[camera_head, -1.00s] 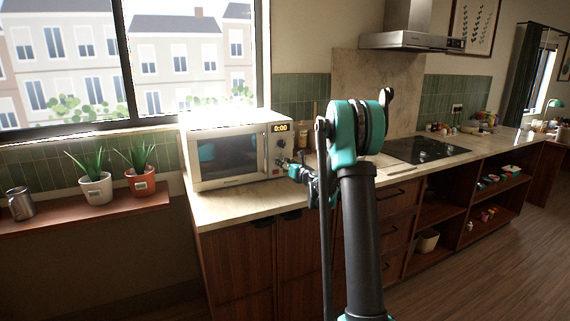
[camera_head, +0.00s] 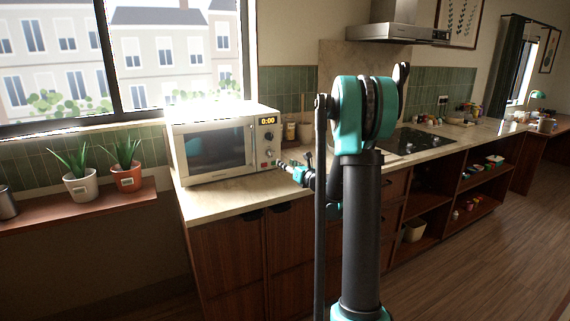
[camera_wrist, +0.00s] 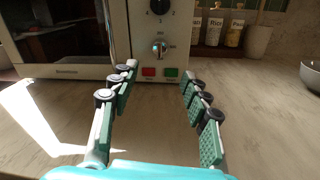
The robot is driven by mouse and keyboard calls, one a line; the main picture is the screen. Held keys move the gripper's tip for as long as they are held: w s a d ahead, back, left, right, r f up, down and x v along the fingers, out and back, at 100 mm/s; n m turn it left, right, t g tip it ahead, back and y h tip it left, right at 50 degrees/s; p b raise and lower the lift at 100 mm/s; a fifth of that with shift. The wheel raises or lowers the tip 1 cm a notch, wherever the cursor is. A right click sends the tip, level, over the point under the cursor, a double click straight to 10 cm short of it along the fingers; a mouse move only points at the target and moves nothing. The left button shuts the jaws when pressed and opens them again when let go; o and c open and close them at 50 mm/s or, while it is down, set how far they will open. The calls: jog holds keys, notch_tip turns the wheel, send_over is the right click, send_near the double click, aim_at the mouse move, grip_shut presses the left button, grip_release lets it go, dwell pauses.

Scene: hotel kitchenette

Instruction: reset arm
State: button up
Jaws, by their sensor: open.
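My gripper (camera_wrist: 160,95) is open and empty in the wrist view, its two fingers spread above the counter. It points at the front of the microwave (camera_wrist: 60,35), at the side with the knob (camera_wrist: 159,47), a red button (camera_wrist: 149,72) and a green button (camera_wrist: 170,73). The fingertips look apart from the panel. In the head view my arm rises in the middle, and my gripper (camera_head: 284,166) is small, just right of the microwave (camera_head: 215,150). The microwave door is shut and its display reads 0:00.
The counter (camera_head: 225,203) runs right to a dark cooktop (camera_head: 412,142) under a range hood (camera_head: 398,34). Labelled jars (camera_wrist: 224,28) and a bowl (camera_wrist: 311,76) stand on it. Two potted plants (camera_head: 82,184) are on a shelf at left. Open floor (camera_head: 480,260) lies at right.

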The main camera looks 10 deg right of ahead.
jog(key=s+a+f+n+g, duration=0.3)
jog(key=s+n, duration=0.4)
jog(key=s, duration=0.1)
jog(key=s+a+f+n+g, duration=0.2)
jog(key=s+a+f+n, duration=0.1)
jog(key=s+n, duration=0.35)
jog(key=s+a+f+n+g, duration=0.2)
jog(key=s+a+n+g, duration=0.1)
jog(key=s+n, duration=0.45)
jog(key=s+d+f+n+g+h, duration=0.1)
jog(key=s+d+f+n+h, duration=0.1)
jog(key=s, duration=0.5)
jog(key=s+d+f+n+g+h, duration=0.2)
jog(key=s+f+n, duration=0.3)
jog(key=s, duration=0.3)
jog(key=s+d+f+n+g+h, duration=0.1)
jog(key=s+d+f+n+h, duration=0.1)
jog(key=s+d+f+n, duration=0.2)
jog(key=s+n, duration=0.2)
jog(key=s, duration=0.1)
jog(key=shift+s+h, duration=0.3)
jog(key=shift+h, duration=0.1)
jog(key=shift+o, duration=0.3)
